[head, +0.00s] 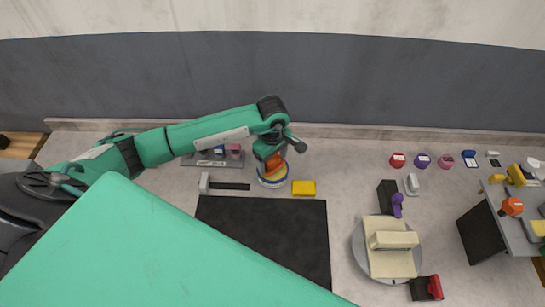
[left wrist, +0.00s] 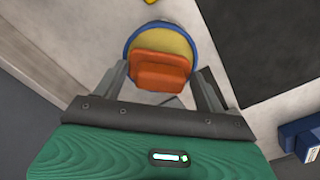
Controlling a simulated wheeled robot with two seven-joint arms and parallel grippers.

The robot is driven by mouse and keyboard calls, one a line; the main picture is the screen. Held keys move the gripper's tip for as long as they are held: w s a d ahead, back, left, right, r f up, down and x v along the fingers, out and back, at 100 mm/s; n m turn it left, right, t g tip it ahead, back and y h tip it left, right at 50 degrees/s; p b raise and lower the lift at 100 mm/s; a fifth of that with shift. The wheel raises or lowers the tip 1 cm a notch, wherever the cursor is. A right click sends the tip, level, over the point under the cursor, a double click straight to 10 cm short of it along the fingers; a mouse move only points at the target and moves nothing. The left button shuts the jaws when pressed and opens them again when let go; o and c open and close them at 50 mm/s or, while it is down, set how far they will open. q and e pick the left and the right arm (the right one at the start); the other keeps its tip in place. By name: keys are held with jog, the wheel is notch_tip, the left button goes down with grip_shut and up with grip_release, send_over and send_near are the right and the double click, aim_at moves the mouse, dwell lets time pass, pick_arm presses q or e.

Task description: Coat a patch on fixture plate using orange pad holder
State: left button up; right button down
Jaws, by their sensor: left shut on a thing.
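My left gripper (head: 272,158) reaches down at the back middle of the table and is shut on the orange pad holder (head: 273,164). The orange pad holder also shows between the fingers in the left wrist view (left wrist: 162,68). It is at a round yellow dish with a blue and white rim (head: 273,182); I cannot tell whether its pad touches the yellow surface. A cream fixture plate (head: 388,262) with a raised block (head: 394,240) lies on a round grey turntable (head: 359,245) at the right. My right gripper is not in view.
A yellow block (head: 303,188) stands close right of the dish. A black mat (head: 290,235) lies in front. A rack with small items (head: 214,158) is behind left. Purple (head: 397,205) and red (head: 433,287) tools flank the turntable. A grey stand (head: 515,230) is far right.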

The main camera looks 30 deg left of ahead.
aim_at(273, 158)
pick_arm(q)
jog(key=shift+f+b, duration=0.45)
jog(key=shift+b, duration=0.05)
dwell(1.2)
jog(key=shift+s+f+b, duration=0.1)
jog(key=shift+f+b, duration=0.05)
jog(key=shift+b, duration=0.3)
dwell(1.4)
jog(key=shift+r+p, duration=0.55)
jog(key=shift+r, duration=0.7)
jog(key=shift+r+p, duration=0.75)
jog(key=shift+r, duration=1.6)
